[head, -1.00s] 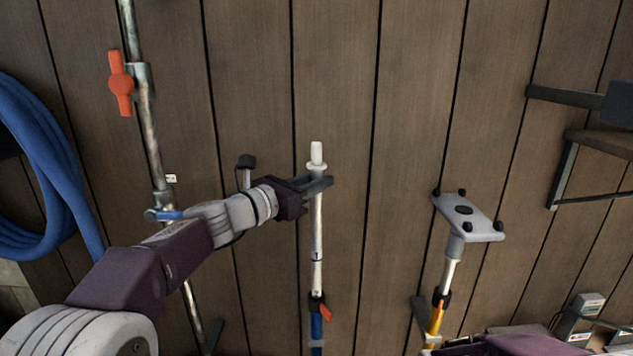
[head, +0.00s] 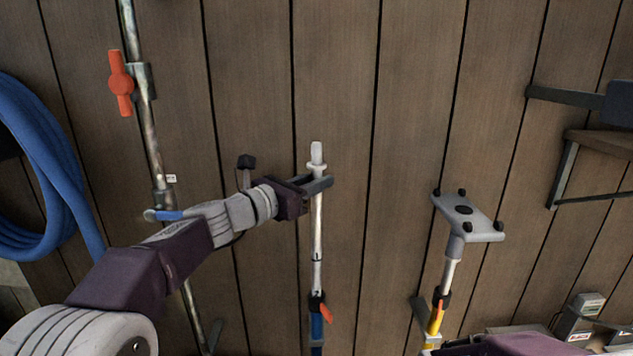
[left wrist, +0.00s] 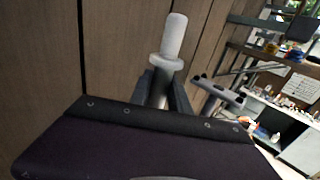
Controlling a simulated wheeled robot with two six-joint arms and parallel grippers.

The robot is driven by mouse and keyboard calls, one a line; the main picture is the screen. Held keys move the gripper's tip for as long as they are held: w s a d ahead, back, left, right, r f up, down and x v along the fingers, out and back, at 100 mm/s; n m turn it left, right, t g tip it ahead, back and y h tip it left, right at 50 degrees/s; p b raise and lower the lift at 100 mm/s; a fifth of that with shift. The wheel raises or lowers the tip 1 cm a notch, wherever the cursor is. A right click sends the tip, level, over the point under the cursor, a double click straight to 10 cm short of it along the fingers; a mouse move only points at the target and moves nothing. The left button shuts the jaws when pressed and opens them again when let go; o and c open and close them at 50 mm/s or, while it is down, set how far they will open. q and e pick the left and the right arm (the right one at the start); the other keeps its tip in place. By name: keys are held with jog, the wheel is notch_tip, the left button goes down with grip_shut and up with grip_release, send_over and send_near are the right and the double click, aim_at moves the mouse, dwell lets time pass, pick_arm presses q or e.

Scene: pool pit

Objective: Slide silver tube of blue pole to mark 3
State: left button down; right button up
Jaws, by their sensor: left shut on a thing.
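The blue pole (head: 316,328) stands upright against the plank wall, its lower part cut off by the picture's bottom edge. Its silver tube (head: 317,226) rises from a dark collar with an orange lever (head: 326,313). The tube ends in a white flanged tip (head: 316,155). My left gripper (head: 318,185) is shut on the silver tube just below the flange. The left wrist view shows the fingers (left wrist: 163,88) on both sides of the tube, under the tip (left wrist: 172,40).
A yellow pole (head: 436,318) with a grey plate head (head: 468,217) stands to the right. A metal pipe (head: 148,120) with an orange-red handle (head: 121,83) and a blue hose (head: 45,170) are at the left. Shelf brackets (head: 565,175) jut in at the right.

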pick_arm(q)
notch_tip(320, 180, up, 12)
jog(key=p, duration=0.9)
jog(key=shift+r, duration=0.2)
jog(key=shift+f, duration=0.1)
jog(key=c, duration=1.2)
grip_release()
jog(key=shift+c, duration=0.2)
jog(key=shift+f, duration=0.1)
jog(key=shift+s+a, duration=0.1)
jog(key=shift+a, duration=0.05)
jog(key=b+v, duration=0.4)
jog(key=v, duration=0.4)
jog(key=shift+s+a, duration=0.2)
jog(key=shift+s, duration=0.05)
